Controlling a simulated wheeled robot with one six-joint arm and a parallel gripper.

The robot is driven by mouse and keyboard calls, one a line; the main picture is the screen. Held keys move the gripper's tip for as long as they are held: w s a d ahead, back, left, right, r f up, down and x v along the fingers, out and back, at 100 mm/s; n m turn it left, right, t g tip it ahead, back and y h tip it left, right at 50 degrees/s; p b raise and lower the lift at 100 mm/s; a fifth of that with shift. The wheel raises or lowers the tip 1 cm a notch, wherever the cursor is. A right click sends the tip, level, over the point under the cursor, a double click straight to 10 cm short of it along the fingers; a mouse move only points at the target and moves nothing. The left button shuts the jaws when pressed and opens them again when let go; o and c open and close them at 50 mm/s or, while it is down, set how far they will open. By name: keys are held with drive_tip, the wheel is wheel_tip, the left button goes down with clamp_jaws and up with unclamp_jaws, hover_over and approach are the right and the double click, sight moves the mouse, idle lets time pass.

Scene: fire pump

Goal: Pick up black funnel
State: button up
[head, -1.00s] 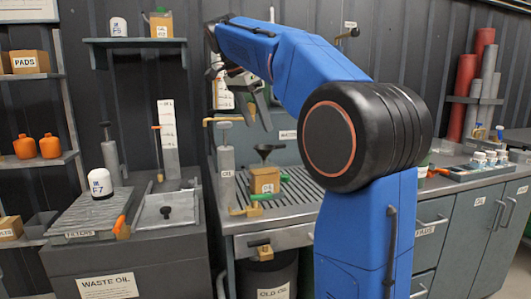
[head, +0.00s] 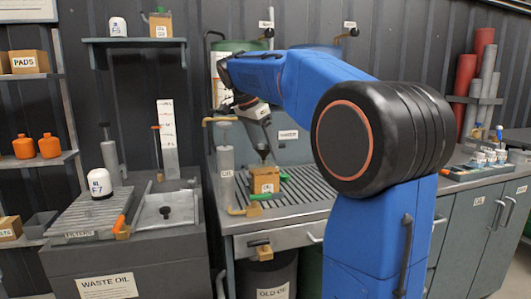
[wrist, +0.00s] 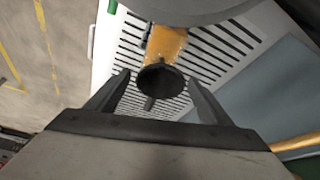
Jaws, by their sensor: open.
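The black funnel (wrist: 162,80) shows in the wrist view as a dark round mouth with a small tab, between my two fingers and a little beyond their tips. In the head view the funnel (head: 265,154) is mostly hidden by my gripper; it sits upright on top of a tan can (head: 265,179). The can also shows in the wrist view (wrist: 166,44). My gripper (head: 264,150) points down over the funnel with its fingers apart. I cannot tell whether the fingers touch the funnel.
A grey pump cylinder (head: 226,172) with a brass spout stands close on the left. A green drum (head: 222,62) is behind. The slats right of the can are clear.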

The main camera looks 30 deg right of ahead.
drive_tip(key=shift+c, duration=0.3)
drive_tip(key=c, duration=1.2)
drive_tip(key=shift+r, duration=0.15)
